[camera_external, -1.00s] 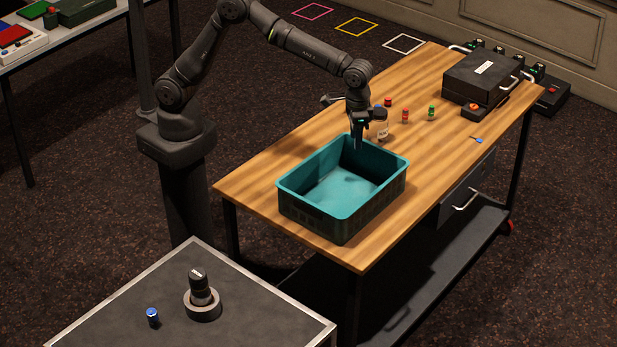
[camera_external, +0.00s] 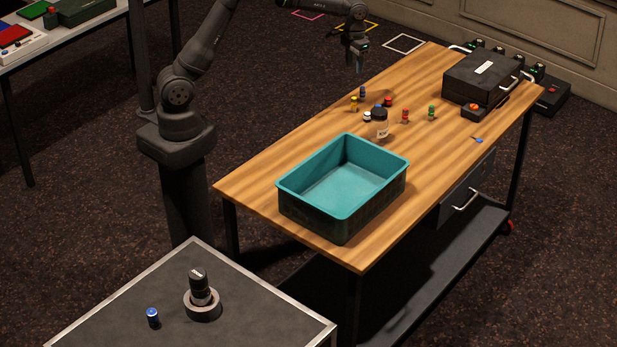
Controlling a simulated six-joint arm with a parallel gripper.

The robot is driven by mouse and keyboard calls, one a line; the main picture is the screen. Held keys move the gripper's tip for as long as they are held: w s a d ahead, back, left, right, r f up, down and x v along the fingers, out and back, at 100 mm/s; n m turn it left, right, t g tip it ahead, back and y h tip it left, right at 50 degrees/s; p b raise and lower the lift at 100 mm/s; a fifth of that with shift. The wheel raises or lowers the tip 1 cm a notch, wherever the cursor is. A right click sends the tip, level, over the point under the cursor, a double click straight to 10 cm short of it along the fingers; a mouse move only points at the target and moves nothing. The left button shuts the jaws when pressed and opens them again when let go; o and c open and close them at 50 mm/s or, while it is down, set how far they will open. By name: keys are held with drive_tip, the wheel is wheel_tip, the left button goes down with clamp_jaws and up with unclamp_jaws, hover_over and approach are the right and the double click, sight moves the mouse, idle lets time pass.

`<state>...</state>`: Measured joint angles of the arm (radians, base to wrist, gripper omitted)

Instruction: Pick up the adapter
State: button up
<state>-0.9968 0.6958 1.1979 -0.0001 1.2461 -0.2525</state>
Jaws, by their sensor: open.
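My gripper (camera_external: 358,66) is open, raised high above the far left edge of the wooden table (camera_external: 270,172). Nothing shows between its fingers. I cannot tell for sure which thing is the adapter. A black piece (camera_external: 198,283) stands upright on a grey ring (camera_external: 203,309) on the dark table at the front left, far from my gripper. A small blue piece (camera_external: 478,140) lies near the right edge of the wooden table.
A teal bin (camera_external: 292,192), seemingly empty, stands on the wooden table. A black case (camera_external: 481,77) is at back right.

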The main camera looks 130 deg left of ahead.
sight(354, 98)
wheel_tip(354, 98, down, 10)
drive_tip(key=shift+f, duration=0.15)
drive_tip(key=shift+w+f, duration=0.15)
drive_tip(key=shift+f, duration=1.4)
drive_tip(key=shift+w+f, duration=0.1)
drive_tip(key=shift+f, duration=1.4)
clamp_jaws()
